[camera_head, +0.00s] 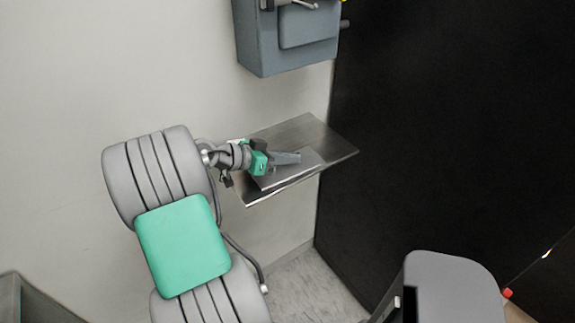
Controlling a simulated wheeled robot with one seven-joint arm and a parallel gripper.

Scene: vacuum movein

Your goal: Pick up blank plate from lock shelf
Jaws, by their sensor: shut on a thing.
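The lock shelf (312,133) is a shiny metal ledge on the pale wall. The blank plate (303,163) is a smaller flat grey metal piece at the shelf's front left part. My gripper (293,158) reaches in from the left, low over the shelf, and is shut on the blank plate. Whether the plate touches the shelf or is lifted clear cannot be told. The fingers and the wrist hide part of the plate, and the exact grip is too small to make out.
A blue-grey wall box (288,40) with a handle hangs above the shelf. A large black panel (450,130) stands just right of the shelf. Pale floor (300,285) shows below. A grey edge (18,300) is at the lower left.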

